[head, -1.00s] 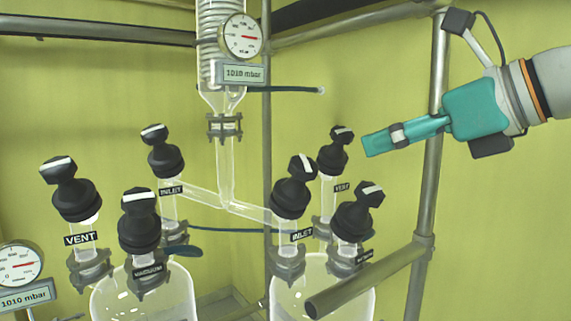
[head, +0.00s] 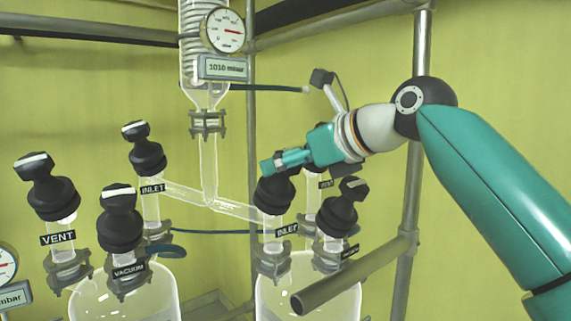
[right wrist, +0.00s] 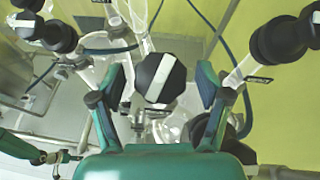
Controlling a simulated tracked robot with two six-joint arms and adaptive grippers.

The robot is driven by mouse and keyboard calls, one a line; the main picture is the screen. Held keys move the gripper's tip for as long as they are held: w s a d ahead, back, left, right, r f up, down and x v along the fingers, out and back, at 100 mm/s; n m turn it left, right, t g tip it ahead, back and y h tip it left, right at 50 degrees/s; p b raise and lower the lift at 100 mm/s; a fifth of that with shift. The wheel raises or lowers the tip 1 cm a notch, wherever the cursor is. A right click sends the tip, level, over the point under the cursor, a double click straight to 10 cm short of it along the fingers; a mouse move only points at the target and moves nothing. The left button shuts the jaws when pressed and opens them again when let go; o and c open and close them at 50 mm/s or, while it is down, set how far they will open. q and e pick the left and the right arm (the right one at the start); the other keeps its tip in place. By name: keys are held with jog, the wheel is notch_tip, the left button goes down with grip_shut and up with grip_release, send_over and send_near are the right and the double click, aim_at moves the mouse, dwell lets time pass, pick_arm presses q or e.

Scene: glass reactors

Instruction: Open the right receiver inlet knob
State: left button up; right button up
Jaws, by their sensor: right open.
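The right receiver's inlet knob (head: 275,196) is black and stands above an INLET label (head: 287,230) on the right glass vessel. My right gripper (head: 268,165) is at the knob's top and hides its cap in the head view. In the right wrist view the knob's cap (right wrist: 160,78), with a tilted white stripe, lies between the two open fingers of the right gripper (right wrist: 158,85). Gaps show on both sides, so it is not clamped. A small teal part at the lower left of the wrist view may be my left arm; its jaws are unclear.
The vent knob stands close behind, mostly hidden in the head view. The right vessel's other front knob (head: 340,210) is just right of the inlet. The left vessel has vent (head: 46,187), inlet (head: 144,150) and vacuum (head: 120,220) knobs. A metal rail (head: 350,275) crosses in front.

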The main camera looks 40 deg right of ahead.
jog(key=shift+w+f, duration=0.15)
jog(key=shift+w, duration=0.2)
jog(key=c, duration=1.1)
jog(key=shift+a, duration=0.15)
jog(key=shift+c, duration=0.3)
